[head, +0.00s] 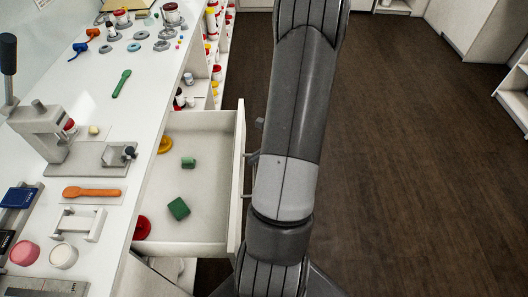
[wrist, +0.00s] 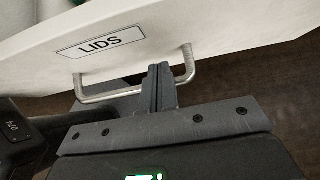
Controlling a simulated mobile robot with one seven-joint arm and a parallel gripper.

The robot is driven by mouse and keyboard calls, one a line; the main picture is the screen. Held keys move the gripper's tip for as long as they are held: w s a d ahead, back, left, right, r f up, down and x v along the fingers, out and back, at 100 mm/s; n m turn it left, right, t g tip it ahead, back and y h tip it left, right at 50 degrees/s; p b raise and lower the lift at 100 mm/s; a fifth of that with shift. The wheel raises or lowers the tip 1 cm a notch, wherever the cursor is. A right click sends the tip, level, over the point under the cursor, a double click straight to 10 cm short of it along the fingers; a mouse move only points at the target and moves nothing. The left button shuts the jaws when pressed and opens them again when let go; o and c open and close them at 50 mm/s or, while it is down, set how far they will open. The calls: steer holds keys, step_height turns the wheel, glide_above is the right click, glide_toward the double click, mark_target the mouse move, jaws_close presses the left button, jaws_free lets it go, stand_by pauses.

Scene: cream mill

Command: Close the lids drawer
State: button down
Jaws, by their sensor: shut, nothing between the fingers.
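The lids drawer (head: 205,236) is white and pulled out from under the white counter in the head view. In the head view my arm hides most of the gripper.
The counter (head: 105,150) on the left holds a press (head: 45,130), an orange spoon (head: 92,192), a green spoon (head: 121,83) and several small items. Shelves with jars (head: 213,50) stand beyond the drawer. The dark floor (head: 420,170) on the right is clear.

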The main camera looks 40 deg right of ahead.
steer(key=shift+x, duration=1)
steer(key=shift+w+a, duration=0.1)
glide_above(178, 173)
steer(key=shift+w+a+r, duration=0.1)
steer(key=shift+w+a, duration=0.15)
steer(key=shift+a, duration=0.25)
steer(key=shift+r, duration=0.1)
steer(key=v, duration=1)
steer(key=shift+s+d, duration=0.2)
steer(key=shift+d, duration=0.35)
